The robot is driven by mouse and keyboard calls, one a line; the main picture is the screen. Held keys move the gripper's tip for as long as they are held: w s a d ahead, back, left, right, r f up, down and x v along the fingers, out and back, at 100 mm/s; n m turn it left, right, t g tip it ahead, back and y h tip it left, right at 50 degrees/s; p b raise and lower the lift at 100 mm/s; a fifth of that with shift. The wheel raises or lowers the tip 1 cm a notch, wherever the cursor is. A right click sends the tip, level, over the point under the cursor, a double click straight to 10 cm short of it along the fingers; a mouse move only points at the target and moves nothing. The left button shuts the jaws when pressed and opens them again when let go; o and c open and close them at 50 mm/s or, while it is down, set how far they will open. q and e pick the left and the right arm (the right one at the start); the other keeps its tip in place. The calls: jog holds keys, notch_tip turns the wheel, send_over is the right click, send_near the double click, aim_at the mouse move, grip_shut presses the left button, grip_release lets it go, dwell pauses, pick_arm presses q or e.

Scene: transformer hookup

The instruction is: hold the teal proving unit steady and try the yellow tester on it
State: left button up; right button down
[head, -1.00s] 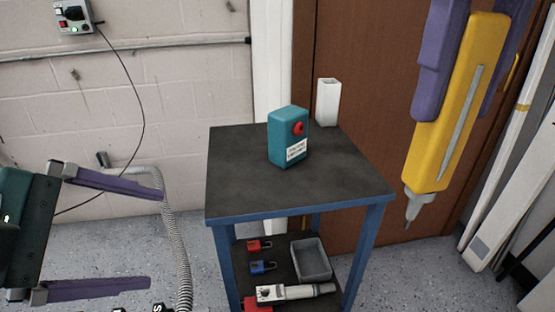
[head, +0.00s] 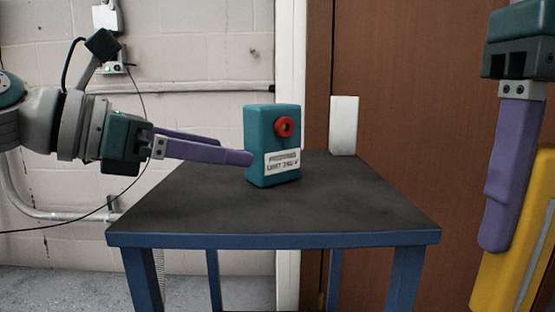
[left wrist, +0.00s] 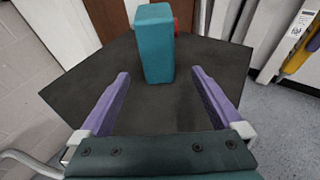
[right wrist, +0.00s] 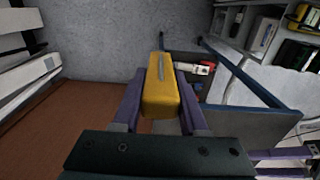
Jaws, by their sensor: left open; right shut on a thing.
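The teal proving unit (head: 259,150) stands upright on the dark table top, with a red round socket and a white label on its front. It also shows in the left wrist view (left wrist: 155,50), ahead of the fingers. My left gripper (head: 245,156) is open at table height, its fingertips close to the unit's left side; in the left wrist view the unit lies between and just beyond the tips. My right gripper (right wrist: 160,95) is shut on the yellow tester (right wrist: 162,90), at the right of the head view (head: 512,255). The tester's tip is out of the head view.
The table (head: 330,215) has a dark top and blue frame, with clear room around the unit. A white holder (head: 343,125) stands at its back right. A brown door (head: 430,100) is behind. The right wrist view shows a red and white item (right wrist: 195,68) on the lower shelf.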

aim_at(267, 159)
pick_arm(q)
jog(key=b+x, duration=0.2)
jog(key=f+b+x, duration=0.1)
jog(key=b+x, duration=0.1)
pick_arm(e)
notch_tip(267, 159, down, 5)
jog(key=shift+f, duration=0.15)
pick_arm(q)
jog(key=w+d, duration=0.1)
jog(key=d, duration=0.1)
jog(key=shift+w+d, duration=0.25)
jog(key=shift+w, duration=0.15)
pick_arm(e)
jog(key=shift+r, duration=0.4)
pick_arm(q)
jog(key=shift+w+d+f, duration=0.25)
jog(key=shift+w+d, duration=0.05)
jog(key=shift+d, duration=0.15)
jog(key=shift+c, duration=1.2)
jog(key=shift+c, duration=0.2)
jog(key=c, duration=0.8)
